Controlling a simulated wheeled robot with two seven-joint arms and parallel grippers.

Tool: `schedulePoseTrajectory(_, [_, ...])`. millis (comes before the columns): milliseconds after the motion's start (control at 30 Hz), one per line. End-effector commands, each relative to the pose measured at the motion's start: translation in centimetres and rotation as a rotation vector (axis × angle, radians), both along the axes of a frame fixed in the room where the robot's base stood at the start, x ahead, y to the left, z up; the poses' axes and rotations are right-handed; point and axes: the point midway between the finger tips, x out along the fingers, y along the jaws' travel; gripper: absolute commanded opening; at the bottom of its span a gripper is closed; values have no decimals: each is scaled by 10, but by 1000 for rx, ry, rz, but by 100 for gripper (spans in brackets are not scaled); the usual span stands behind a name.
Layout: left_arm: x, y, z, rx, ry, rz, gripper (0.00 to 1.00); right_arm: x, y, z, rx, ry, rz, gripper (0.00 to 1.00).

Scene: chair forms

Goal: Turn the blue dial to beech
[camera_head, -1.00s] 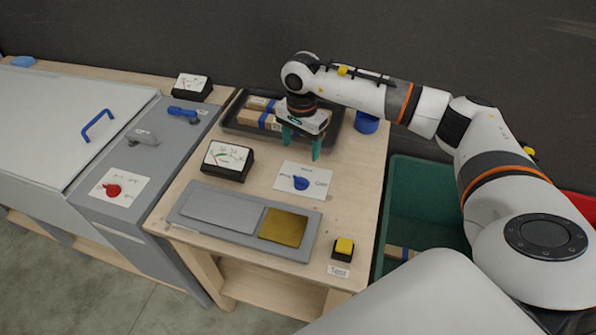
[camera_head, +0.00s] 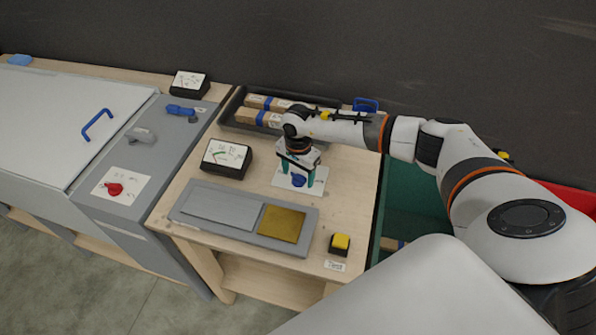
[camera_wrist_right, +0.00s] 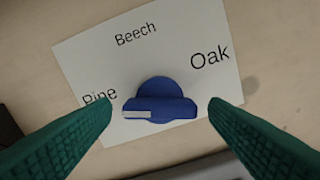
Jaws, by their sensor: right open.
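The blue dial (camera_head: 298,181) sits on a white card (camera_head: 318,186) on the wooden table. In the right wrist view the blue dial (camera_wrist_right: 160,101) has a bar grip with a white mark at its left end, on the side of the word Pine. The card (camera_wrist_right: 85,60) reads Pine at left, Beech at top and Oak at right. My right gripper (camera_head: 297,183) is open, fingers pointing down, just above the dial. In the right wrist view its green fingertips (camera_wrist_right: 161,102) stand left and right of the dial, apart from it. My left gripper is not in view.
A meter (camera_head: 226,158) stands left of the card. A grey board (camera_head: 185,211) with silver and gold plates lies in front, beside a yellow button (camera_head: 340,243). A black tray (camera_head: 232,121) with wooden blocks is behind. A red dial (camera_head: 114,189) is on the grey cabinet.

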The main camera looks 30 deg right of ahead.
Motion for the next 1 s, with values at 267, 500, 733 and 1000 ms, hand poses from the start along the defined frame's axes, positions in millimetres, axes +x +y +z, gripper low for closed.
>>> schedulePoseTrajectory(267, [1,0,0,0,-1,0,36,0,0,0,0,0,0,36])
schedulePoseTrajectory(500, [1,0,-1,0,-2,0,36,0,0,0,0,0,-7,24])
schedulePoseTrajectory(733, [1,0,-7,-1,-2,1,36,1,0,-1,0,-1,-77,24])
schedulePoseTrajectory(1000, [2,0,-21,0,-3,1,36,1,0,-2,1,-2,-280,24])
